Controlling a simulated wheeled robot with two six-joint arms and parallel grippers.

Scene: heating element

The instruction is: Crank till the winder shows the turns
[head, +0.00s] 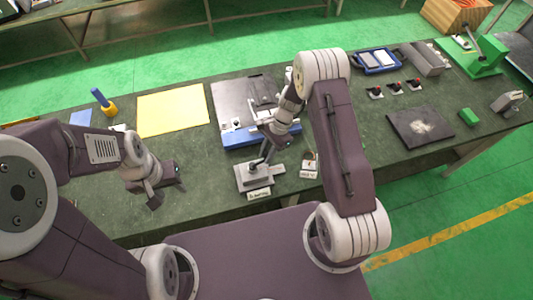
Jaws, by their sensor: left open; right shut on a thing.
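The winder (254,179), a small grey device on a block base, stands near the front edge of the bench in the head view. A small pale label (259,194) lies at its front; its writing is too small to read. My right gripper (266,150) comes down over the winder from behind and is shut on what looks like its crank; the gripper largely hides the handle. The turn count cannot be read. My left gripper (168,187) is open and empty, left of the winder and apart from it.
A yellow mat (172,110) lies at the back left, with a blue-and-yellow upright tool (103,102) beside it. A grey plate (232,100) and a blue bar lie behind the winder. A dark plate (420,127), small switches and a green press (474,57) stand to the right.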

